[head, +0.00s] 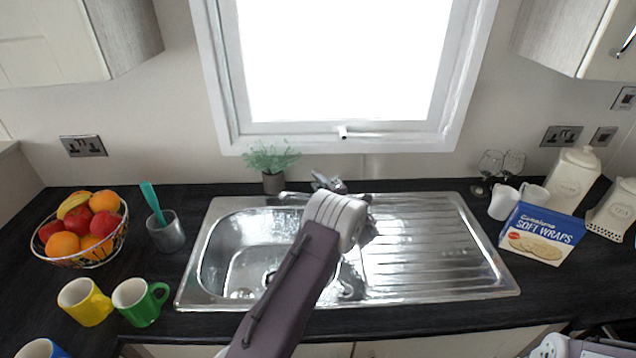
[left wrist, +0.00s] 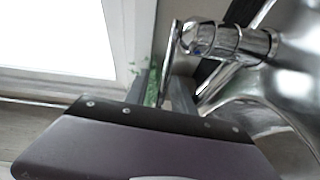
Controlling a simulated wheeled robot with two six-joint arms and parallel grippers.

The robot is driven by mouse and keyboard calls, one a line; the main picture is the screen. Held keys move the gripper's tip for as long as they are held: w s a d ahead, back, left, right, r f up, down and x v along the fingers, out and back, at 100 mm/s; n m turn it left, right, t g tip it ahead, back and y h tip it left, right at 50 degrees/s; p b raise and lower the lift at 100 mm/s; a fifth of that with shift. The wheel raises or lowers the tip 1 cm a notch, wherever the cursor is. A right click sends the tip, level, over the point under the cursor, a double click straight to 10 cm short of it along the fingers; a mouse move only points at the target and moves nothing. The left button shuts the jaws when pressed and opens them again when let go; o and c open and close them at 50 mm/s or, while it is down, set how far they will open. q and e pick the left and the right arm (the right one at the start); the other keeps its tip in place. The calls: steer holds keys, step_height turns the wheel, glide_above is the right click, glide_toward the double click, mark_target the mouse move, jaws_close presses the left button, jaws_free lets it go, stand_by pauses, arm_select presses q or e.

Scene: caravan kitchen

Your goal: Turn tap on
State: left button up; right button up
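The chrome tap (left wrist: 225,42) shows at the top of the left wrist view, with a thin lever (left wrist: 170,55) on its left side. In the head view only a small part of the tap (head: 320,180) shows behind the sink; my left arm hides most of it. My left gripper (left wrist: 162,92) is close to the lever, its fingers apart with green leaves visible between them. Whether a finger touches the lever I cannot tell. In the head view the left gripper (head: 338,186) is mostly hidden behind its own wrist. My right gripper is not clearly seen.
The steel sink (head: 215,262) has its bowl left and drainer right. A potted plant (head: 273,182) stands behind it, below the window. Left are a fruit bowl (head: 122,232), a tumbler (head: 166,236) and mugs (head: 140,303).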

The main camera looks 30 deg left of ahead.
arm_select(q)
steer(key=shift+a, duration=0.1)
jaws_close()
steer(key=shift+f, duration=0.2)
stand_by(1.0)
